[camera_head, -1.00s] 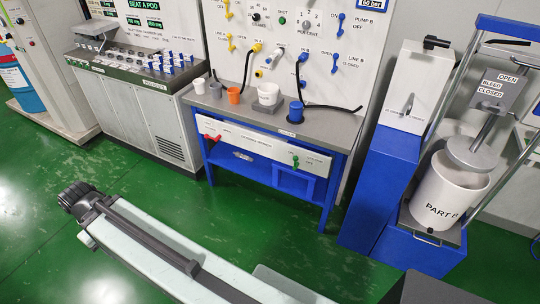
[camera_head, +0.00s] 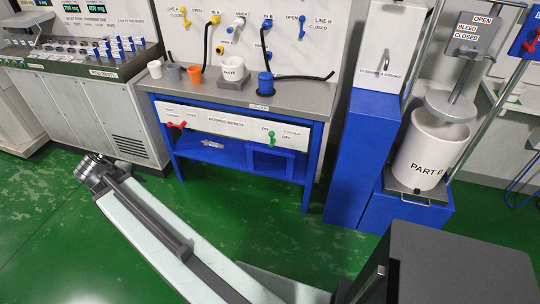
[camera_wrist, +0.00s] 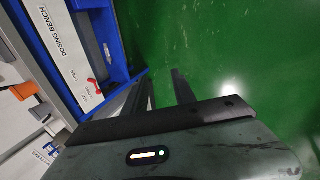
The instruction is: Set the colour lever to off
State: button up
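The colour lever (camera_head: 272,138) is a small green handle on the right part of the white front panel of the dosing bench (camera_head: 230,125), beside ON and OFF labels. It looks roughly upright, but which label it points at is too small to tell. The lever is not visible in the wrist view. My gripper (camera_head: 92,168) is at the end of my arm, low over the floor, left of the bench and well away from the lever. In the wrist view its two dark fingers (camera_wrist: 166,90) stand apart with green floor between them; nothing is held.
A red lever (camera_head: 178,124) is on the same panel's left part; it also shows in the wrist view (camera_wrist: 94,86). A blue cabinet (camera_head: 348,155) stands right of the bench. Green floor lies clear in front.

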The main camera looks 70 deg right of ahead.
jog(key=s+d+f+n+h+b, duration=0.15)
jog(key=d+f+b, duration=0.25)
jog(key=d, duration=0.4)
jog(key=s+d+f+n+h+b, duration=0.1)
jog(key=s+d+f+h+b, duration=0.25)
jog(key=d, duration=0.55)
jog(key=s+d+f+n+g+h+b, duration=0.1)
jog(key=s+d+n+h+b, duration=0.1)
jog(key=s+d+b, duration=0.5)
jog(key=s+d+f+n+g+h+b, duration=0.1)
jog(key=s+d+n+b, duration=0.4)
jog(key=d, duration=1.2)
jog(key=s+d+f+n+g+h+b, duration=0.2)
jog(key=s+d+f+n+h+b, duration=0.1)
jog(key=s+d+b, duration=0.7)
jog(key=shift+s+d+f+n+h, duration=0.2)
jog(key=shift+s+d+n+h, duration=0.5)
jog(key=shift+s+d, duration=0.35)
grip_shut()
jog(key=shift+w, duration=0.15)
